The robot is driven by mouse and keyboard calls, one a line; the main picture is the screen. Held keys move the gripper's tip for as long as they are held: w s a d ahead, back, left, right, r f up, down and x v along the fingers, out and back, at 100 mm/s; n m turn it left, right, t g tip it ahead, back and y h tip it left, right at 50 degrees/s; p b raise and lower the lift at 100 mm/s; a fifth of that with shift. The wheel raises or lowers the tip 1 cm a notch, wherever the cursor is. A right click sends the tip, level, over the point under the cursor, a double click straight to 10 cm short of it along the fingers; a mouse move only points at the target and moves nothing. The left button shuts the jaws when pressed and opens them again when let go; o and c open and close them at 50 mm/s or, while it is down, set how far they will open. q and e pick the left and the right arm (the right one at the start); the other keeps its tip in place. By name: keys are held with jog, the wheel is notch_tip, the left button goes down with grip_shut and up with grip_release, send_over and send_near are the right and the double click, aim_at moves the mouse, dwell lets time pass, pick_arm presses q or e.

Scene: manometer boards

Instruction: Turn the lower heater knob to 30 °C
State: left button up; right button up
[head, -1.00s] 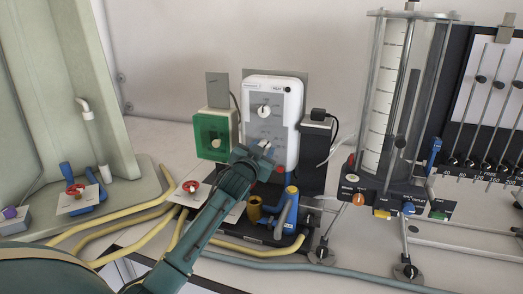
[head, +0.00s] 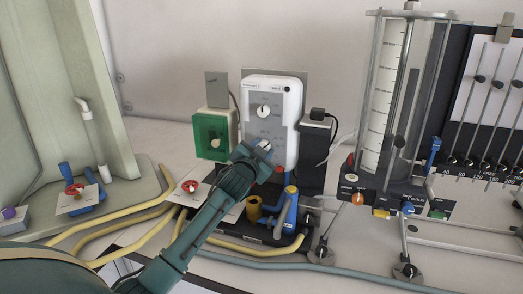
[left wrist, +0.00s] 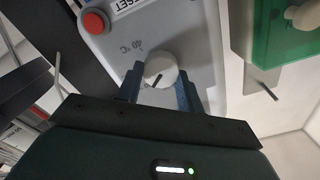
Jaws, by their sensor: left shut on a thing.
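The white heater unit (head: 281,91) stands upright at the back centre in the head view. Its upper knob (head: 264,112) is clear of my arm. My left gripper (head: 262,148) reaches up to the lower part of the panel. In the left wrist view my left gripper (left wrist: 160,84) is shut on the lower heater knob (left wrist: 160,69), one finger on each side. The knob is round and white with a dark pointer line. A "40 °C" mark is printed on the grey panel near it; other marks around the knob are hidden or unreadable. My right gripper is out of view.
A green-framed box (head: 212,136) stands left of the heater. A red button (left wrist: 94,22) sits near the knob. Red valve handle (head: 190,186), brass fitting (head: 254,208) and blue valve (head: 289,208) lie below. A glass cylinder (head: 395,90) stands to the right.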

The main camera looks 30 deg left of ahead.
pick_arm(q)
jog(key=o, duration=1)
jog(key=shift+s, duration=0.1)
jog(key=b+v, duration=0.2)
jog(key=v, duration=1.1)
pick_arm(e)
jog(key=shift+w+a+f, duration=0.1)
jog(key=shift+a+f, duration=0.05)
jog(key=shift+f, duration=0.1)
pick_arm(q)
jog(key=shift+d, duration=0.1)
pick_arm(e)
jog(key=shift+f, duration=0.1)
